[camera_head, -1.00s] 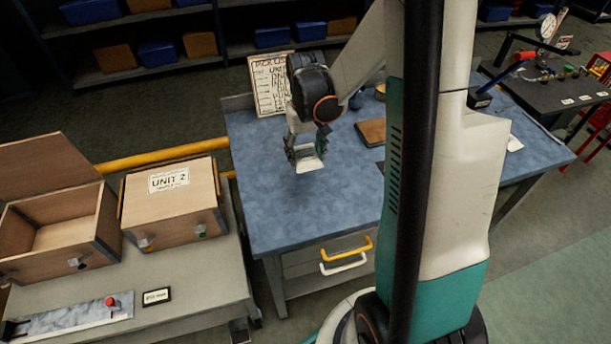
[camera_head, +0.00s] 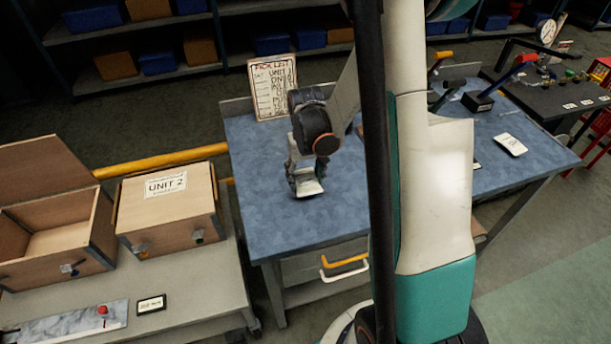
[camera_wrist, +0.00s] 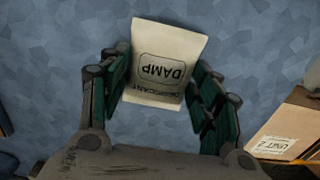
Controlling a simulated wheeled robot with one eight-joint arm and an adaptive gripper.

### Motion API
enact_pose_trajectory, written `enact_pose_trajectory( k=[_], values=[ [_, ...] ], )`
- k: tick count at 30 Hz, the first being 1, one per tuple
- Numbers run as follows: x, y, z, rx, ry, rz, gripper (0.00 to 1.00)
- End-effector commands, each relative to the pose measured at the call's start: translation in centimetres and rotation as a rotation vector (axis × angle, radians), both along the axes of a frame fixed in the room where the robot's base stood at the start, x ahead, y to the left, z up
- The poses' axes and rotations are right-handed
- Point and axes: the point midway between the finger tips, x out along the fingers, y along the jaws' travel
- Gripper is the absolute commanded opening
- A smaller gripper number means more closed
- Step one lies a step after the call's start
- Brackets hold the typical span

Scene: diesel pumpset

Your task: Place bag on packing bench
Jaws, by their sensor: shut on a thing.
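The bag is a small cream packet (camera_wrist: 166,66) printed "DESICCANT DAMP", upside down in the wrist view. My gripper (camera_wrist: 165,92) is shut on it, with a green finger at either side. In the head view my gripper (camera_head: 306,180) is low over the left part of the blue-topped packing bench (camera_head: 260,210), and the pale bag (camera_head: 309,188) shows at its fingertips. I cannot tell whether the bag touches the bench top.
A pick list board (camera_head: 272,90) stands at the bench's back edge. A closed wooden box marked UNIT 2 (camera_head: 170,212) and an open wooden box (camera_head: 55,235) stand on a grey table at left. The bench top around my gripper is clear.

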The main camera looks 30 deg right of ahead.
Motion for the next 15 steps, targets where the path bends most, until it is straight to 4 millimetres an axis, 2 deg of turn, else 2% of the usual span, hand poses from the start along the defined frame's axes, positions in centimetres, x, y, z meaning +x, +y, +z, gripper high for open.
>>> enact_pose_trajectory(
  k=[3,4,6,15],
  values=[
    [0.01,0.0,-0.44,0.0,0.0,0.0,0.32],
    [0.01,0.0,-0.33,0.0,0.0,0.0,0.65],
    [0.01,0.0,-0.28,0.0,0.0,0.0,0.78],
    [0.01,0.0,-0.26,0.0,0.0,0.0,0.78]
  ],
)
